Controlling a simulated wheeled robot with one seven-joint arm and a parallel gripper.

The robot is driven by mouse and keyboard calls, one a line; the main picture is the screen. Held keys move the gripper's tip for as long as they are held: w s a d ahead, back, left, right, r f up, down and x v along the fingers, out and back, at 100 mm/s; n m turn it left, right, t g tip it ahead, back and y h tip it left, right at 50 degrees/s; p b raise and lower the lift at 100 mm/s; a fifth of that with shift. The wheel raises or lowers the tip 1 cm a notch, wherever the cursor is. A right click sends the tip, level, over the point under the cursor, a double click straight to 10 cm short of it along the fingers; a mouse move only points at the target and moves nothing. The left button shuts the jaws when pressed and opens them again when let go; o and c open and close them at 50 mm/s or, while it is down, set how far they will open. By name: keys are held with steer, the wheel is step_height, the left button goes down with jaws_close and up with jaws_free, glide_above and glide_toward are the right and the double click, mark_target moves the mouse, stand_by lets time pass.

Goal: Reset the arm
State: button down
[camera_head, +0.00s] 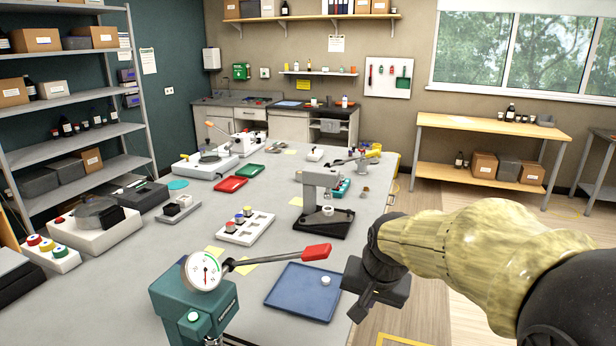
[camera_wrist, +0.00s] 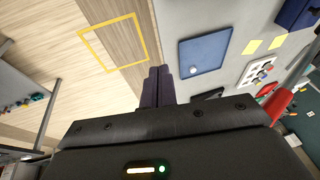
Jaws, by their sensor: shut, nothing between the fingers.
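My gripper (camera_head: 361,308) hangs in the air at the right edge of the grey bench, beside the blue tray. In the wrist view its two dark fingers (camera_wrist: 160,86) are pressed together with nothing between them. My arm reaches in from the right of the head view, wrapped in a yellowish sleeve.
The blue tray (camera_head: 299,291) holds a small white round piece (camera_head: 325,281). A teal press with a dial (camera_head: 204,271) and red-tipped lever (camera_head: 315,252) stands left of the tray. A grey stand (camera_head: 320,205) is behind it. Wooden floor (camera_head: 430,310) lies open to the right.

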steer(key=s+d+f+n+g, duration=0.1)
steer(key=s+f+n, duration=0.3)
steer(key=s+f, duration=0.6)
steer(key=shift+s+d+f+h, duration=0.2)
steer(key=shift+d+f+h, duration=0.1)
steer(key=shift+d+f, duration=0.5)
steer(key=shift+r, duration=0.1)
stand_by(0.3)
